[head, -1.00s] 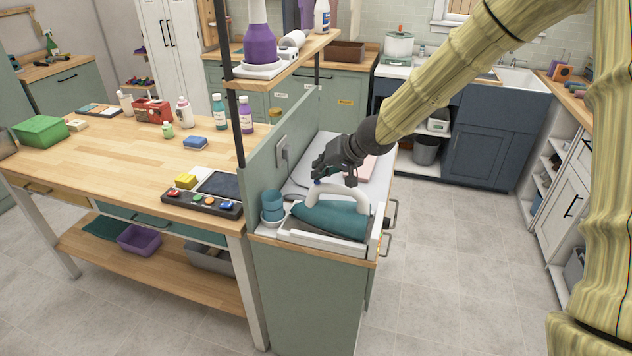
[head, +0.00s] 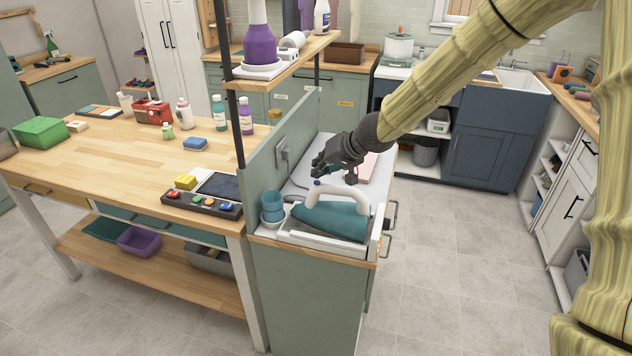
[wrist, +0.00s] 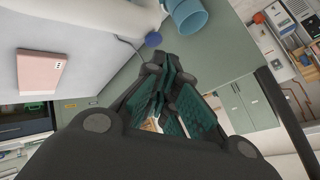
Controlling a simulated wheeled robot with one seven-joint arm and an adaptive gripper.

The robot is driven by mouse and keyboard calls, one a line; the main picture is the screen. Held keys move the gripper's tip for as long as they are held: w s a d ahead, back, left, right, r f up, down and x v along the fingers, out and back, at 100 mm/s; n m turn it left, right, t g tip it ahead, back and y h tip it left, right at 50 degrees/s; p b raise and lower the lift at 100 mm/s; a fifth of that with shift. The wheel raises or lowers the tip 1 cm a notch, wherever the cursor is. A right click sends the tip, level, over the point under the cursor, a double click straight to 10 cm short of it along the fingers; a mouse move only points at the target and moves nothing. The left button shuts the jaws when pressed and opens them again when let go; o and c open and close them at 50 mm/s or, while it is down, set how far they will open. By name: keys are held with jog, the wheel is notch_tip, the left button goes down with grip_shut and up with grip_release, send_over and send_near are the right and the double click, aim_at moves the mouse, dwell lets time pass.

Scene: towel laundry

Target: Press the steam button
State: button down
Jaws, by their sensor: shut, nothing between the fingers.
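A teal steam iron (head: 330,218) with a white handle (head: 352,196) sits on a white tray-like rest (head: 310,237) at the near end of the narrow counter. A small blue round button (head: 317,183) stands at the handle's left end; I take it as the steam button. It also shows in the wrist view (wrist: 153,39), beyond the fingers. My gripper (head: 317,171) is shut and empty, just above the button, with a small gap in the head view. The wrist view shows its dark fingers (wrist: 171,70) together. Whether the button is pressed in cannot be told.
Teal cups (head: 271,203) stand left of the iron, beside a green upright panel (head: 262,158). A pink flat item (head: 369,166) lies behind my gripper. The wooden table (head: 120,165) at left holds a button panel (head: 200,204). The floor at right is clear.

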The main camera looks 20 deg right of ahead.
notch_tip(320, 180, up, 6)
jog(key=p, duration=0.4)
dwell(0.6)
jog(key=shift+s+f, duration=0.1)
jog(key=shift+f, duration=0.05)
dwell(1.1)
